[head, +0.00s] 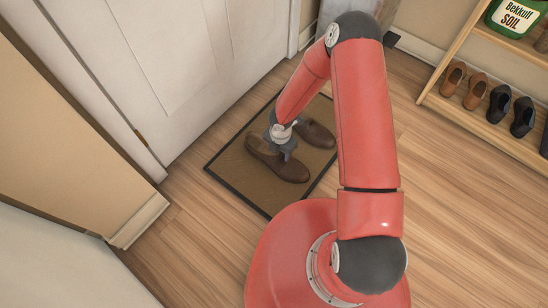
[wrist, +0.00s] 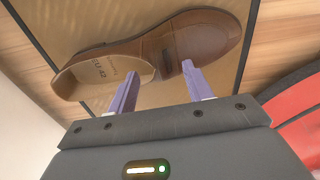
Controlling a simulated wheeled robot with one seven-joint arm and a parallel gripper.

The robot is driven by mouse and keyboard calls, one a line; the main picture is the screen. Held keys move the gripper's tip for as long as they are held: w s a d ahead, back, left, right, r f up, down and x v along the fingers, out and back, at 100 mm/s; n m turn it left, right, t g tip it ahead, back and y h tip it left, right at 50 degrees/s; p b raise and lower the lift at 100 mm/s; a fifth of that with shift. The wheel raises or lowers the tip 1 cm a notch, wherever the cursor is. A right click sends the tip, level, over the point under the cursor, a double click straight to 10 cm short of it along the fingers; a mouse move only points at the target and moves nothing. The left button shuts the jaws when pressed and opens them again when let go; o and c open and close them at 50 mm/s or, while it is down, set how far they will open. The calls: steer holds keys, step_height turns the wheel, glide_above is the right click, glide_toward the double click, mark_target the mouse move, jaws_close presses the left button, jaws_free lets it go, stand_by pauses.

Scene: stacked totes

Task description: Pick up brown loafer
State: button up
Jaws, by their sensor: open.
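A brown loafer (head: 277,162) lies on a brown doormat (head: 233,166) with a dark border, by the white door. A second brown loafer (head: 318,134) lies beside it on the mat, partly hidden by my arm. My gripper (head: 288,152) is right over the nearer loafer. In the wrist view that loafer (wrist: 200,35) shows from above, its opening to the left and its toe to the right. My gripper (wrist: 158,78) is open, its two purple fingers apart, with the tips at the loafer's near side. Whether they touch it is unclear.
A wooden shelf (head: 480,125) at the right holds a tan pair (head: 464,84) and a dark pair (head: 510,110) of shoes, with a green soil container (head: 515,16) above. The door (head: 165,55) stands close behind the mat. Wood floor (head: 450,210) is clear at the right.

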mark_target(279, 154)
steer(key=f, duration=0.2)
steer(key=f+b, duration=0.1)
steer(key=f, duration=0.2)
steer(key=shift+w, duration=0.2)
steer(key=shift+r, duration=0.1)
steer(key=c, duration=0.9)
steer(key=shift+c, duration=0.4)
steer(key=shift+r, duration=0.1)
